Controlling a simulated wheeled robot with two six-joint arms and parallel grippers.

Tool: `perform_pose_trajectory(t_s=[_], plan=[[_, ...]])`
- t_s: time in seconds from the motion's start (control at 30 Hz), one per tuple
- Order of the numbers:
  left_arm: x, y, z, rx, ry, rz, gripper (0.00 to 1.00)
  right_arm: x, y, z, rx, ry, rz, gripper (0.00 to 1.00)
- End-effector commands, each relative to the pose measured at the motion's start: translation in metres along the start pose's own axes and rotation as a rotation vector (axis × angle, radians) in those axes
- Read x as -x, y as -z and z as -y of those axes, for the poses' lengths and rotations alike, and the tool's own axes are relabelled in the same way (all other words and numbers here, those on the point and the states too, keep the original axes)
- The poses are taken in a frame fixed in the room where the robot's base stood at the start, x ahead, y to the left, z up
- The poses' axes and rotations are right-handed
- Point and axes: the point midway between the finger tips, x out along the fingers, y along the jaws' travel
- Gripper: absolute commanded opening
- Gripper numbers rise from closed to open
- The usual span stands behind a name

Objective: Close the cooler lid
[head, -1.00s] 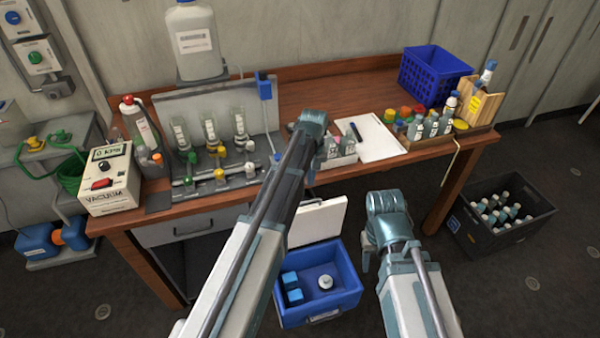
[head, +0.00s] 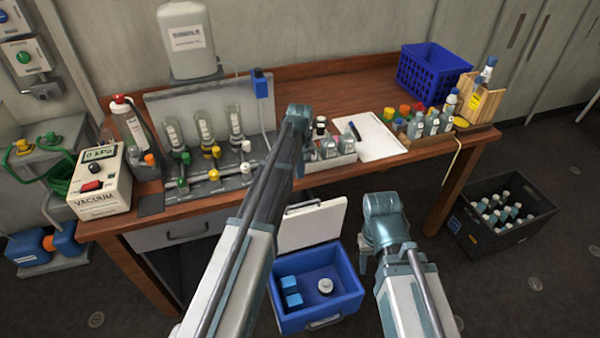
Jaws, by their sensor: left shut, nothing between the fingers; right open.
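The blue cooler (head: 345,303) stands on the floor in front of the table, with its white lid (head: 318,226) swung up at the back. Inside lie blue blocks (head: 290,291) and a white-capped bottle (head: 325,286). My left arm crosses in front of the cooler's left side. My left gripper (head: 299,114) is at the table's front edge, up and behind the lid in the picture; it is shut and empty. My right gripper (head: 362,250) is open, to the right of the cooler and lid, with its fingers mostly hidden behind its wrist.
The wooden table (head: 320,90) carries a filter rack (head: 215,175), a vacuum box (head: 100,182), a vial tray (head: 340,155), a white clipboard (head: 378,140) and a blue basket (head: 430,72). A black crate (head: 500,235) of bottles stands on the floor at right.

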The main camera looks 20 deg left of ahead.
Motion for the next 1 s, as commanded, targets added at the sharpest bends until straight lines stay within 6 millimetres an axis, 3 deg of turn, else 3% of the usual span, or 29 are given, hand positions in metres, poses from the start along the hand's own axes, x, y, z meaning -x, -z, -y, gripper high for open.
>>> perform_pose_trajectory(t_s=[0.03, 0.37, 0.43, 0.6, 1.0], plan=[[-0.016, 0.000, 0.000, 0.000, 0.000, 0.000, 0.00, -0.016, 0.001, 0.002, 0.000, 0.000, 0.000, 0.50], [-0.063, 0.000, 0.000, 0.000, 0.000, 0.000, 0.00, -0.062, 0.004, 0.006, 0.000, 0.000, 0.000, 0.50], [-0.060, -0.017, 0.002, -0.002, 0.000, 0.000, 0.00, -0.060, 0.004, 0.006, 0.000, 0.000, 0.000, 0.50], [-0.064, -0.036, 0.001, -0.001, 0.000, 0.000, 0.00, -0.063, 0.004, 0.006, 0.000, 0.000, 0.000, 0.50], [-0.064, -0.040, 0.000, 0.000, 0.000, -0.001, 0.00, -0.063, 0.004, 0.006, 0.000, 0.000, 0.000, 0.50]])
